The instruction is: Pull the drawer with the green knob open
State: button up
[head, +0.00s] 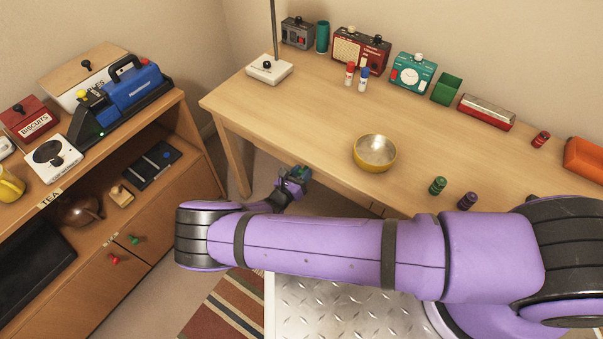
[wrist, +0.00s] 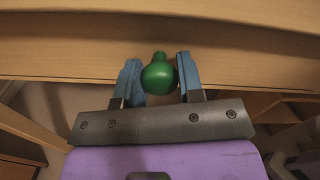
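The green knob (wrist: 159,76) sits on a wooden front (wrist: 80,60) below the desk edge in the wrist view. My gripper (wrist: 160,72) has its two blue fingers on either side of the knob, close against it with no clear gap. In the head view my gripper (head: 292,184) is at the front edge of the desk. My arm hides most of the desk front there. How far the drawer is out is not clear.
The desk top (head: 320,120) carries a yellow bowl (head: 375,153), a green jar (head: 438,186) and a purple jar (head: 467,201). A wooden cabinet (head: 165,225) at left has another green knob (head: 134,240) and a red knob (head: 115,259). A striped rug (head: 225,305) lies on the floor.

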jog(key=v, duration=2.3)
jog(key=shift+s+a+f, duration=0.1)
jog(key=shift+s+a, duration=0.1)
grip_shut()
jog(key=o, duration=1.1)
grip_release()
jog(key=v, duration=1)
jog(key=shift+s+a, duration=0.3)
